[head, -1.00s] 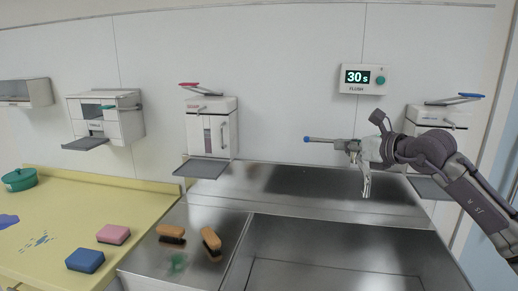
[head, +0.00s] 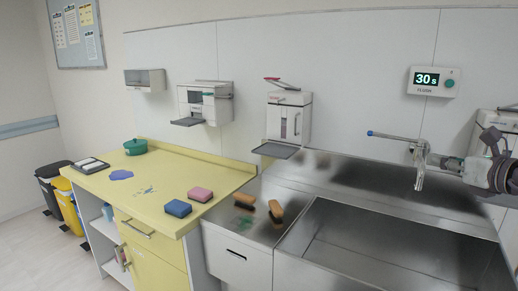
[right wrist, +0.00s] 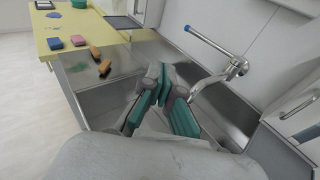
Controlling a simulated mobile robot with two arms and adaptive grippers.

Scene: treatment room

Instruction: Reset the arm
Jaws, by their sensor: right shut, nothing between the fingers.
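My right arm comes in from the right edge of the head view, at the tap (head: 420,160). The tap has a long lever with a blue end, and its spout hangs over the steel sink (head: 400,240). In the right wrist view my right gripper (right wrist: 163,88) is shut and empty, its teal-padded fingers meeting over the sink. The tap (right wrist: 232,68) is to the right of the fingers, apart from them. My left gripper is not in view.
Two brushes (head: 276,211) lie on the steel ledge left of the sink. A blue sponge (head: 178,208), a pink sponge (head: 200,194) and a green pot (head: 135,146) are on the yellow counter (head: 150,195). Dispensers and a 30 s timer (head: 433,81) are on the wall.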

